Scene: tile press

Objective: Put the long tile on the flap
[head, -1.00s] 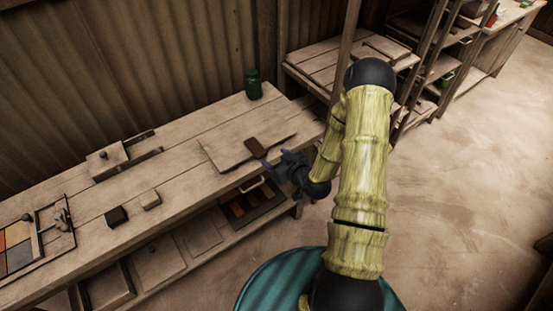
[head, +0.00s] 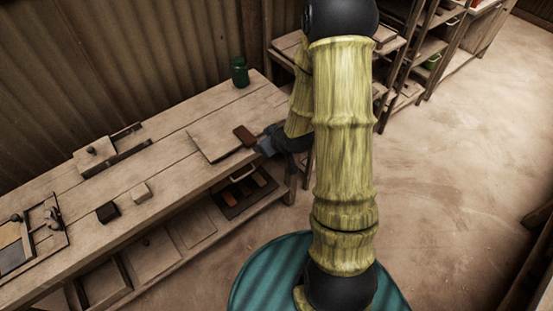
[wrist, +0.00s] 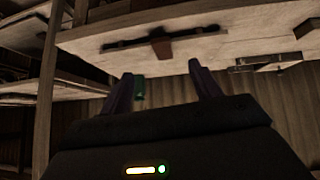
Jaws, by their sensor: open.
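The long tile (head: 244,135) is a dark brown bar. It lies on a flat pale board (head: 208,145) on the bench, which I take to be the flap. In the wrist view the tile (wrist: 161,48) sits across the board's dark edge, ahead of the fingers and apart from them. My gripper (head: 266,145) is beside the tile's near end in the head view. The wrist view shows its two fingers (wrist: 163,78) spread with nothing between them. My arm hides the board's right part in the head view.
A green can (head: 239,72) stands at the bench's back. A wooden box (head: 95,152), a dark block (head: 107,212) and a pale block (head: 140,192) stand to the left. A tray with tiles (head: 246,192) is on the lower shelf.

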